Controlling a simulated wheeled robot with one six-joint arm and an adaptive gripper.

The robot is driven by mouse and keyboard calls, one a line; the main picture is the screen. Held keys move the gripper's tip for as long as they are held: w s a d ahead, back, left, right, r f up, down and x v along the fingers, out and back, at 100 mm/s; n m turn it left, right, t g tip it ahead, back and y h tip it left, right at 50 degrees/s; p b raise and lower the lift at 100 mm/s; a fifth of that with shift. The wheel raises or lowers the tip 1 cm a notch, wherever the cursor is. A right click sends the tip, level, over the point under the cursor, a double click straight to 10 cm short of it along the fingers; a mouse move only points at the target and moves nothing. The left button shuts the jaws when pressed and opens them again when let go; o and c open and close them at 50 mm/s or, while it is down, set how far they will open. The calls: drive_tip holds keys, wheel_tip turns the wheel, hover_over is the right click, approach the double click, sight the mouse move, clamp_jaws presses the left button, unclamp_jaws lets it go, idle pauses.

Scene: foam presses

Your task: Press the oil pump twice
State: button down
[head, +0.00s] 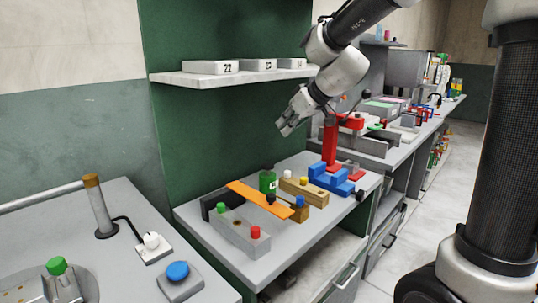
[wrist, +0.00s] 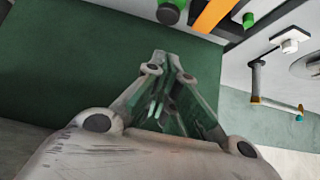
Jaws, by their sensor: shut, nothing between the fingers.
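A small green container (head: 268,183) with a pale label stands on the grey bench behind the orange strip. It looks like the oil pump, but its top is too small to make out. A dark-green round thing (wrist: 168,12) at the top edge of the wrist view is probably the same container, partly cut off. My gripper (head: 285,128) is shut and empty. It hangs in the air above the bench, higher than the green container and apart from it. Its fingers also show in the wrist view (wrist: 163,62), pointing at the green wall panel.
A shelf (head: 235,78) with numbered boxes is on the wall above left of my gripper. An orange strip (head: 258,198), a grey block with buttons (head: 238,234), a wooden block (head: 304,191), blue blocks (head: 335,182) and a red press (head: 330,142) crowd the bench.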

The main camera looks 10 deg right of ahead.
hover_over(266, 163)
drive_tip(key=s+d, duration=0.1)
drive_tip(key=s, duration=0.1)
drive_tip(key=f, duration=0.6)
drive_tip(key=shift+w+f, duration=0.2)
drive_tip(key=shift+f, duration=0.1)
drive_tip(key=f, duration=0.3)
drive_tip(key=shift+w+a+f, duration=0.1)
drive_tip(key=shift+w+f, duration=0.1)
drive_tip(key=shift+f, duration=0.5)
drive_tip(key=shift+f, duration=1.15)
